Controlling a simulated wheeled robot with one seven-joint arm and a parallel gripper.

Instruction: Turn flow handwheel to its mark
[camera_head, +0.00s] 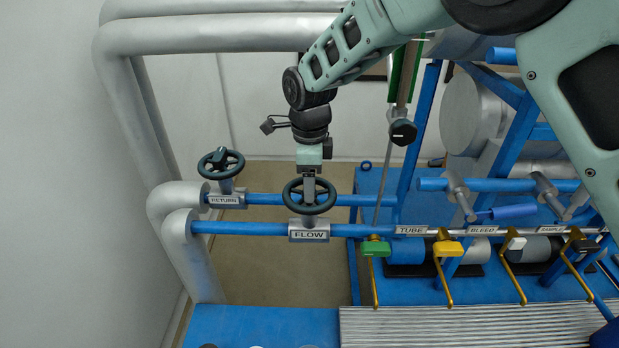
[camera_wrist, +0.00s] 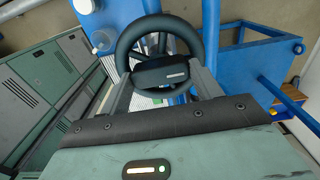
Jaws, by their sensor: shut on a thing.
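The flow handwheel (camera_head: 294,202) is a dark ring on the valve above the white FLOW label (camera_head: 308,235) on the lower blue pipe. My gripper (camera_head: 309,190) points down onto it from above, its fingers at the middle of the wheel. In the wrist view the wheel's rim (camera_wrist: 128,42) shows just beyond the fingers of my gripper (camera_wrist: 164,80), with a dark block between them. My gripper is shut on the handwheel; the fingers partly hide its hub. I cannot make out the mark in either view.
The return handwheel (camera_head: 221,162) stands to the left on the upper blue pipe. Silver pipes (camera_head: 180,225) bend down at the left. Levered valves labelled TUBE (camera_head: 411,230), BLEED (camera_head: 481,230) and SAMPLE line the right. A hanging rod with a dark knob (camera_head: 403,132) is right of my gripper.

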